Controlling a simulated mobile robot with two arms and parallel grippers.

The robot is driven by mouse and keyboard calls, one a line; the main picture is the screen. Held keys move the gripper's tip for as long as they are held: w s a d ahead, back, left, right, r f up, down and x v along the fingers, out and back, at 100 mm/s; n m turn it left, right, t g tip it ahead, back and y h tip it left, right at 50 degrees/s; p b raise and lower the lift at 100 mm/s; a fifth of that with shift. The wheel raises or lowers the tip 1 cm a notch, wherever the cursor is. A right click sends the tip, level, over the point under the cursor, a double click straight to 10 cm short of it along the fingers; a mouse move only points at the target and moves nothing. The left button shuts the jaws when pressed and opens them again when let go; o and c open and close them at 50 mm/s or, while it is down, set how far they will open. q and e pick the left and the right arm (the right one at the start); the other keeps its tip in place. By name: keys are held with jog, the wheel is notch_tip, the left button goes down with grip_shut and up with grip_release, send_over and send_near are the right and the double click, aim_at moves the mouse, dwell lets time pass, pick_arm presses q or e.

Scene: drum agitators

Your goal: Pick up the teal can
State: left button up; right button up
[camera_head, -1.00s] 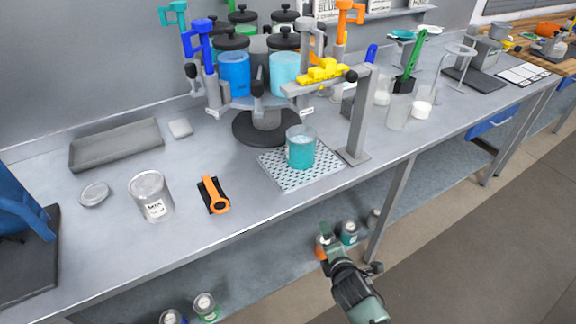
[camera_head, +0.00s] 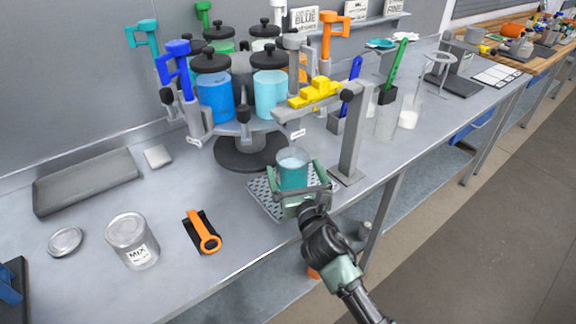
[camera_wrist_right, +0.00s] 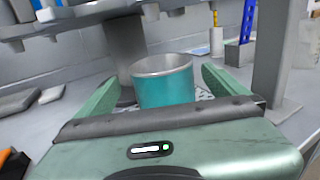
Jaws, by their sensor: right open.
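The teal can (camera_head: 292,171) stands upright on a perforated tray (camera_head: 262,198) at the front of the bench, just left of the grey post. It looks like a clear-rimmed cup with teal sides. My right gripper (camera_head: 300,190) is open at the can, with one finger on each side of it. In the right wrist view the can (camera_wrist_right: 165,86) sits between the two green fingers, with a visible gap to each. Its lower part is hidden behind the gripper body. My left gripper is not in view.
A grey post (camera_head: 352,135) with a yellow-topped arm (camera_head: 315,93) stands close to the right. The round drum carousel (camera_head: 250,150) is behind. A MIX tin (camera_head: 132,241), a lid (camera_head: 66,241) and an orange-handled tool (camera_head: 203,232) lie left.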

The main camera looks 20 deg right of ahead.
aim_at(289, 151)
jog(key=shift+w+r, duration=0.1)
jog(key=shift+w, duration=0.45)
jog(key=shift+w+r, duration=0.15)
jog(key=shift+w, duration=0.05)
jog(key=shift+w+d+r+p, duration=0.15)
jog(key=shift+w+r+p, duration=0.2)
jog(key=shift+w, duration=0.35)
jog(key=w, duration=0.3)
jog(key=shift+w+d+f, duration=0.15)
jog(key=shift+w+f, duration=0.2)
jog(key=shift+w, duration=0.2)
jog(key=c, duration=1.8)
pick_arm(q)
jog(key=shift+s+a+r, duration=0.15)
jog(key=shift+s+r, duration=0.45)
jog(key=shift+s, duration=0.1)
pick_arm(e)
jog(key=shift+r, duration=0.1)
jog(key=shift+c, duration=0.6)
